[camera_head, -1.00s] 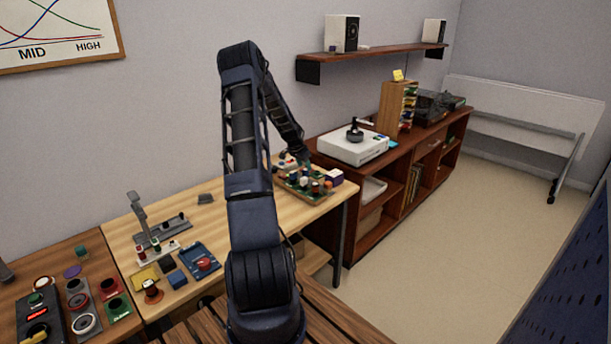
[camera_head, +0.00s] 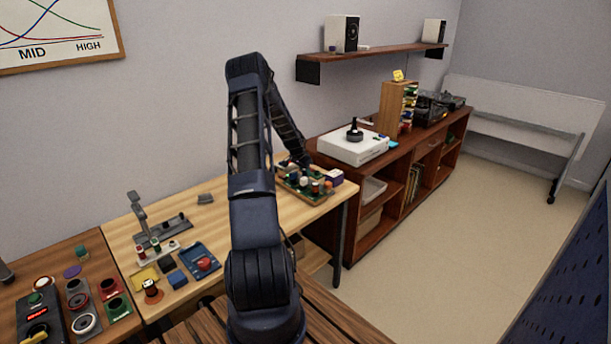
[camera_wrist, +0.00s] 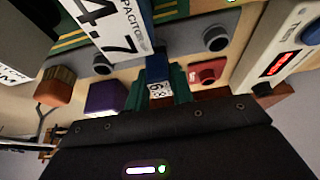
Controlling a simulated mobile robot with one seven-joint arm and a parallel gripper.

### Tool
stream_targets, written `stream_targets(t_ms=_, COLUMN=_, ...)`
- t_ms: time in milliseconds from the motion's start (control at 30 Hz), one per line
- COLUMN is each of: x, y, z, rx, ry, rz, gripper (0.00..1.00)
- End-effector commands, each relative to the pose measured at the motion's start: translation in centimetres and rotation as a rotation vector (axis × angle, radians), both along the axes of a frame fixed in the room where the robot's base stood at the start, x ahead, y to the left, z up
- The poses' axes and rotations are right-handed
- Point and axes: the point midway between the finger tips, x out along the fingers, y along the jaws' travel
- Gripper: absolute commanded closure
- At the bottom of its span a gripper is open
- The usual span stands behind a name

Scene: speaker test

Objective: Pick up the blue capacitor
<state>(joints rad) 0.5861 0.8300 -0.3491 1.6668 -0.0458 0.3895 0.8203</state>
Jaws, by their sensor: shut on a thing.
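My gripper (camera_wrist: 160,92) is shut on a small blue block-shaped part (camera_wrist: 158,72) with a white label reading about 6.8, which I take for the blue capacitor. It sits between the two dark green fingers in the wrist view. A large white "CAPACITORS 4.7" label (camera_wrist: 108,25) is close beside it. In the head view my gripper is at the far parts board (camera_head: 290,188) on the light wooden table, among small coloured parts. The held part cannot be made out there, and I cannot tell whether it is clear of the board.
In the wrist view a purple box (camera_wrist: 106,97), an orange-brown part (camera_wrist: 55,86), a red part (camera_wrist: 208,73) and a meter with red digits (camera_wrist: 278,62) are close by. The brown cabinet (camera_head: 345,240) stands right of the table, with a white box (camera_head: 352,148) on top.

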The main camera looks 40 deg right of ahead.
Motion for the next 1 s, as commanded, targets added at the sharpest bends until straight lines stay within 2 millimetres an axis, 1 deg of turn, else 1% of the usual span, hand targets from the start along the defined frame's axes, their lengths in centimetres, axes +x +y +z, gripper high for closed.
stream_targets(t_ms=233, x=0.0, y=0.0, z=0.2, rx=0.000, ry=0.000, rz=0.000, gripper=0.99)
stream_targets(t_ms=367, x=0.0, y=0.0, z=1.3, rx=-0.002, ry=-0.001, rz=0.000, gripper=0.99)
stream_targets(t_ms=467, x=0.0, y=0.0, z=3.0, rx=-0.002, ry=-0.002, rz=0.001, gripper=0.99)
stream_targets(t_ms=567, x=0.0, y=-0.1, z=5.2, rx=-0.003, ry=-0.002, rz=0.000, gripper=0.99)
stream_targets(t_ms=800, x=0.1, y=0.0, z=11.6, rx=-0.002, ry=-0.003, rz=0.000, gripper=0.99)
stream_targets(t_ms=1000, x=0.0, y=0.0, z=16.0, rx=-0.001, ry=-0.002, rz=0.001, gripper=0.99)
